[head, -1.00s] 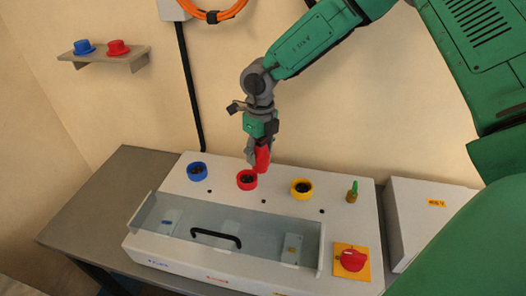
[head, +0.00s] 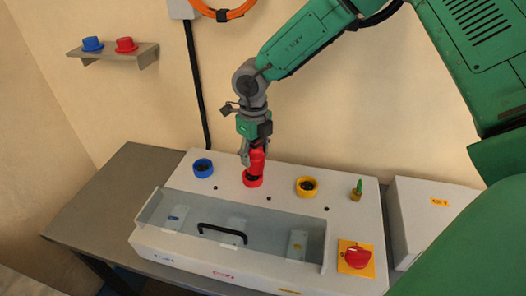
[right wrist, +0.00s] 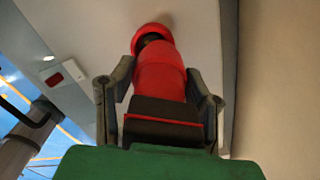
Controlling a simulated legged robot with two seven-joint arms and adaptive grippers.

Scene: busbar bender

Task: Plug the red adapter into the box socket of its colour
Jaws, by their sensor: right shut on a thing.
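The red adapter (head: 257,161) is held in my right gripper (head: 251,158), its lower end over the red socket (head: 253,181) on top of the white box (head: 230,195). In the right wrist view the red adapter (right wrist: 160,78) sits between the two fingers of my right gripper (right wrist: 160,95). Its far end is close to the red socket ring (right wrist: 150,30), whose dark opening shows partly past it. I cannot tell whether the tip is inside the ring. My left gripper is not in view.
A blue socket (head: 203,168) and a yellow socket (head: 306,186) flank the red one. A clear cover with a dark handle (head: 222,233), a green-tipped post (head: 356,190) and a red knob (head: 357,257) are on the box. A wall shelf (head: 115,55) holds blue and red caps.

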